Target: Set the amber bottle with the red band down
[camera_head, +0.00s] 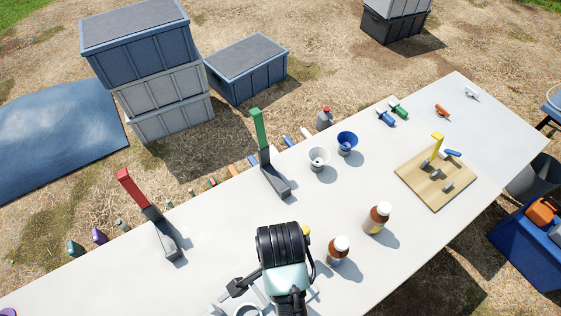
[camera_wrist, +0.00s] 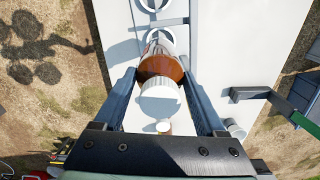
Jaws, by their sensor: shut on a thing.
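In the wrist view my gripper (camera_wrist: 161,76) is shut on an amber bottle (camera_wrist: 160,67) with a white cap, one finger on each side. The cap faces the camera, and I cannot make out the band. Pale ring holders (camera_wrist: 155,5) show at the top of this view, one close to the held bottle's far end. I cannot tell whether the bottle sits in it or is above it. In the head view my arm hides the held bottle. Two other amber bottles with white caps, a nearer one (camera_head: 337,253) and a farther one with a yellowish band (camera_head: 374,222), stand upright on the table.
The white table (camera_head: 310,205) has free room around the bottles. A green-handled stand (camera_head: 264,150) and a red-handled stand (camera_head: 150,212) rise to the left.

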